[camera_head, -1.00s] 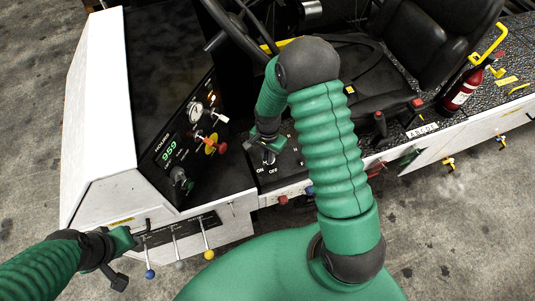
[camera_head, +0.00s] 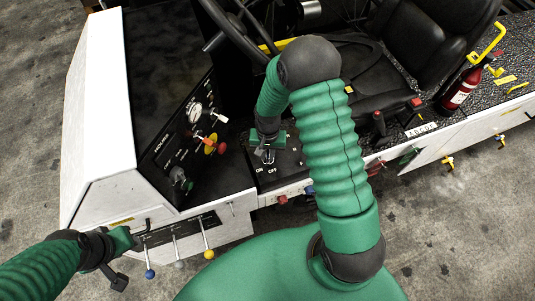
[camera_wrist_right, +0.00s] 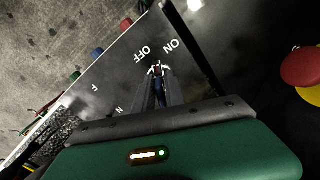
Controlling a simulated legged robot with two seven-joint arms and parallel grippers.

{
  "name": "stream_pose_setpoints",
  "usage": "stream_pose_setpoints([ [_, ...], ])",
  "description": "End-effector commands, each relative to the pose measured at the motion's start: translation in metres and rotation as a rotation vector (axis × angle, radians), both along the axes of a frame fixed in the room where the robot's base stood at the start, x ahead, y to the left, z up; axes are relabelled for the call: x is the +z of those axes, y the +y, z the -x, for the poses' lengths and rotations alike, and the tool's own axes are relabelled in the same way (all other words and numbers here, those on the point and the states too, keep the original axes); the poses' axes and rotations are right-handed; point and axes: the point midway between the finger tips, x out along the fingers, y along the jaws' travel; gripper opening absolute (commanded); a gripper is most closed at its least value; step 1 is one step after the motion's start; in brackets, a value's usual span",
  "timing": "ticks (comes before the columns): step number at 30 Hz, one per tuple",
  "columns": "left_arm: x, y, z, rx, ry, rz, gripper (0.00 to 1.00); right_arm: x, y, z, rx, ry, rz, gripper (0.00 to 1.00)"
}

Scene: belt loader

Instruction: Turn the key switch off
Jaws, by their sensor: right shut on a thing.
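The key switch (camera_wrist_right: 156,69) is on a black panel between the printed words ON and OFF in the right wrist view. It is small, with a light metallic top. My right gripper (camera_wrist_right: 157,88) is shut on it, with a finger on each side. In the head view my right gripper (camera_head: 267,157) is over the ON and OFF labels and mostly hides the key. Which label the key points at cannot be told. My left gripper (camera_head: 122,240) is low at the left, near the white side panel and away from the key; its fingers are unclear.
A tilted gauge panel (camera_head: 172,147) with coloured knobs stands left of the key. The steering wheel (camera_head: 232,30) and black seat (camera_head: 425,38) are behind. Several levers, one with a blue knob (camera_head: 150,274), hang below. A red extinguisher (camera_head: 460,90) is at the right.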

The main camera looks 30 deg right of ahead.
Motion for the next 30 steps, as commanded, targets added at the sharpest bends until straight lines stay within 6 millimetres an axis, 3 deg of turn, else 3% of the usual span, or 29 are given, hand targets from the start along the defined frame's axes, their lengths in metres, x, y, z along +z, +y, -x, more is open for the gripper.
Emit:
stream_pose_setpoints([
  [30,0.0044,0.0,0.0,0.0,0.0,0.0,0.36,0.0025,-0.0023,-0.0056,0.417,-0.015,0.005,0.0],
])
